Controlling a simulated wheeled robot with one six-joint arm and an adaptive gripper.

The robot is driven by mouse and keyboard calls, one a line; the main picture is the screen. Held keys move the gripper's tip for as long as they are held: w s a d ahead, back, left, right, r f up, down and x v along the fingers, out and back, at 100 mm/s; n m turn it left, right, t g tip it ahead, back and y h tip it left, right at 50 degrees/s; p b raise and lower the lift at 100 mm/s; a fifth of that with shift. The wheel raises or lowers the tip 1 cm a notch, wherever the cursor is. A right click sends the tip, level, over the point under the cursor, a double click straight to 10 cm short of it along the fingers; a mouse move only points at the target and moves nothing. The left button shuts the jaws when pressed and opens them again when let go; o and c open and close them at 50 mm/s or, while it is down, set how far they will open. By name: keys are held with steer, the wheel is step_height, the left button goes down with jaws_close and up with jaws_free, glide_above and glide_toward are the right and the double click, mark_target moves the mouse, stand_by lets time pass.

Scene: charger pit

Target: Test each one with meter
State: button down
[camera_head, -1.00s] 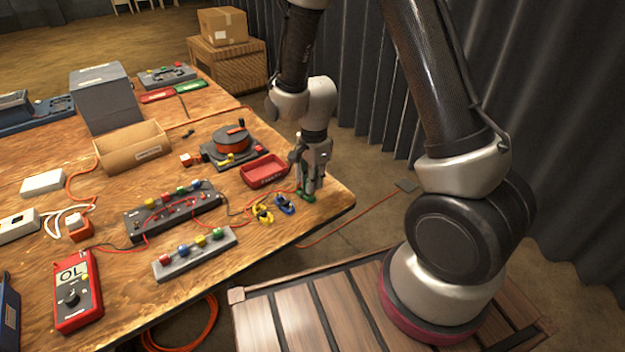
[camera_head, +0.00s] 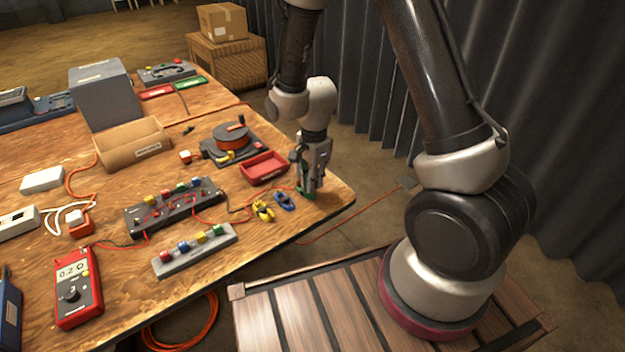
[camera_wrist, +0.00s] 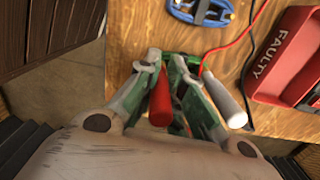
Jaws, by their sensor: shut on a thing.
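My gripper (camera_head: 312,190) is over the table's near right corner, pointing down and shut on a green piece (camera_wrist: 188,62) close to the tabletop. Its exact shape is partly hidden by the fingers. A red rod end (camera_wrist: 160,103) and a pale rod end (camera_wrist: 226,102) show beside it in the wrist view. A blue piece (camera_head: 284,201) and a yellow piece (camera_head: 263,211) lie apart to the left. The red meter (camera_head: 78,285) is at the front left, its display reading about 0.20. The red tray marked FAULTY (camera_wrist: 271,80) and a green tray (camera_head: 190,83) are empty.
A dark panel with coloured blocks (camera_head: 137,226) and a grey strip of coloured posts (camera_head: 160,269) occupy the middle. An orange reel (camera_head: 229,137) stands behind. A red and a dark wire run near my gripper. The table's right edge is close.

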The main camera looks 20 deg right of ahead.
steer(key=shift+f, duration=0.3)
stand_by(0.4)
steer(key=c, duration=1.5)
jaws_free()
steer(key=shift+o, duration=0.2)
steer(key=o, duration=0.3)
steer(key=shift+r, duration=0.1)
steer(key=shift+r, duration=3.7)
